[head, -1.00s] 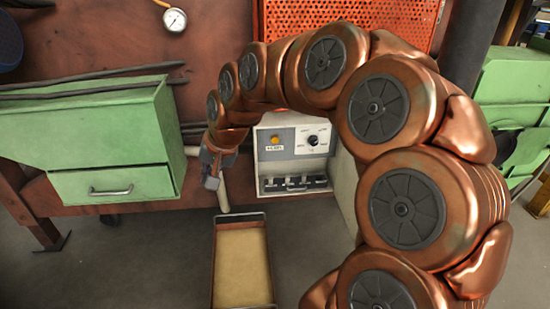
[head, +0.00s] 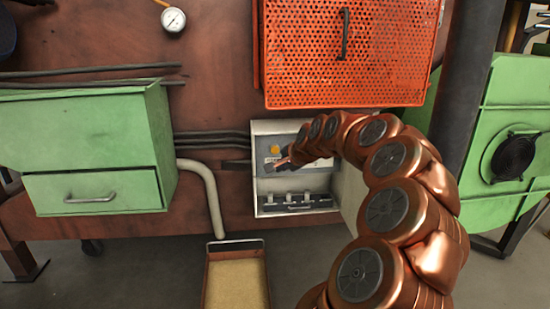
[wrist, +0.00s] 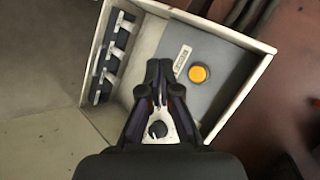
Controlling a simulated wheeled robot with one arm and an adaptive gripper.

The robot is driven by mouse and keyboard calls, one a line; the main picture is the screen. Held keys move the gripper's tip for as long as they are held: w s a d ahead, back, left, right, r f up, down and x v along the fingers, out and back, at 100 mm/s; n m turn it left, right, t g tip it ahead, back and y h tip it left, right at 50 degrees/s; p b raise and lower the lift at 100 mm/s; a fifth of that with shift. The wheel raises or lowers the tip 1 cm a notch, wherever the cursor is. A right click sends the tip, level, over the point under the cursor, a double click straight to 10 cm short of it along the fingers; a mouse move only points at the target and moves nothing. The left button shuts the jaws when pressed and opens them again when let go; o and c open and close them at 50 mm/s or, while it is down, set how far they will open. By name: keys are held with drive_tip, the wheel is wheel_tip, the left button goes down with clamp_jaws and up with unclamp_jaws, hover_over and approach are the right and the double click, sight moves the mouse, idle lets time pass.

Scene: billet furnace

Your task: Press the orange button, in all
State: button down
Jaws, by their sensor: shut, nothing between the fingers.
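The orange button (head: 275,149) is a small round cap on the grey panel (head: 265,165) inside a white control box (head: 256,190). In the wrist view the orange button (wrist: 198,73) shows clearly, just right of and beyond my fingertips. My gripper (wrist: 160,72) is shut and empty, over the panel beside a white label. A dark knob (wrist: 158,129) shows between the finger linkages. In the head view my gripper (head: 282,162) is just below the button, partly hidden by my arm. I cannot tell whether the fingertips touch the panel.
A row of switches (head: 298,200) sits at the bottom of the box. A red perforated guard (head: 345,60) is above, a green drawer cabinet (head: 85,150) left, and a pale pipe (head: 208,195) beside the box. A sand-filled tray (head: 207,285) stands below.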

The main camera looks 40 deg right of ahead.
sight(277, 153)
drive_tip(key=shift+w, duration=0.1)
drive_tip(key=shift+w+d+p, duration=0.75)
drive_tip(key=shift+w+d, duration=0.1)
drive_tip(key=shift+w, duration=0.3)
drive_tip(key=shift+w+d+p, duration=0.7)
drive_tip(key=shift+w+d, duration=0.2)
drive_tip(key=shift+w, duration=0.25)
drive_tip(key=shift+w+d+p, duration=0.75)
drive_tip(key=shift+w+d, duration=0.1)
drive_tip(key=shift+w, duration=0.3)
drive_tip(key=shift+w+d+p, duration=0.15)
drive_tip(key=shift+p, duration=0.15)
drive_tip(key=shift+w+d, duration=0.15)
drive_tip(key=shift+w+d+p, duration=0.2)
drive_tip(key=shift+w+p, duration=0.1)
drive_tip(key=shift+p, duration=0.1)
drive_tip(key=shift+s, duration=0.1)
drive_tip(key=shift+s+a, duration=0.45)
drive_tip(key=shift+s, duration=0.1)
